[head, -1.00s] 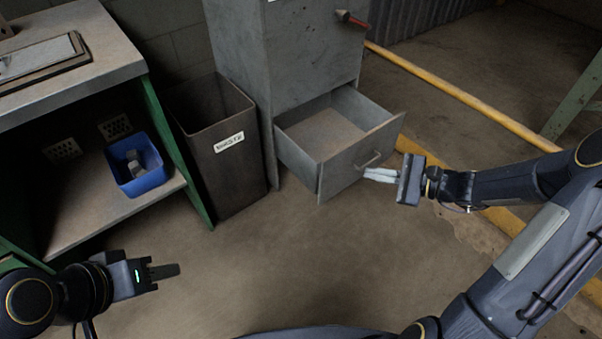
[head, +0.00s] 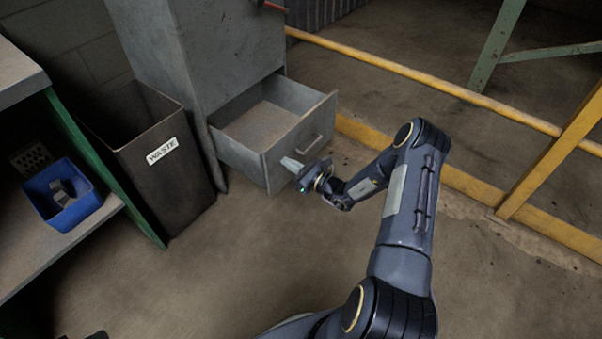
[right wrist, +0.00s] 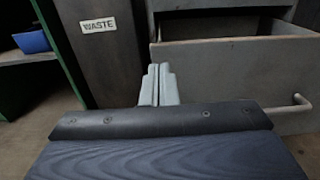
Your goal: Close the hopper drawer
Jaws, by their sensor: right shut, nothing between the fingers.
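The hopper drawer (head: 300,145) stands pulled out of the grey metal hopper cabinet (head: 225,50). It looks empty, with a bar handle (head: 309,145) on its front. My right gripper (head: 291,164) is shut and empty, its fingertips at the lower left part of the drawer front. In the right wrist view the shut fingers (right wrist: 158,85) overlap the left end of the drawer front (right wrist: 225,75), left of the handle (right wrist: 290,107). I cannot tell whether they touch it. Only a dark sliver, likely my left gripper (head: 97,335), shows at the bottom left edge.
A dark waste bin (head: 160,175) stands left of the cabinet. A shelf with a blue bin (head: 62,195) is farther left. A yellow rail (head: 420,75) and a yellow post (head: 550,155) are at the right. The floor in front of the drawer is clear.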

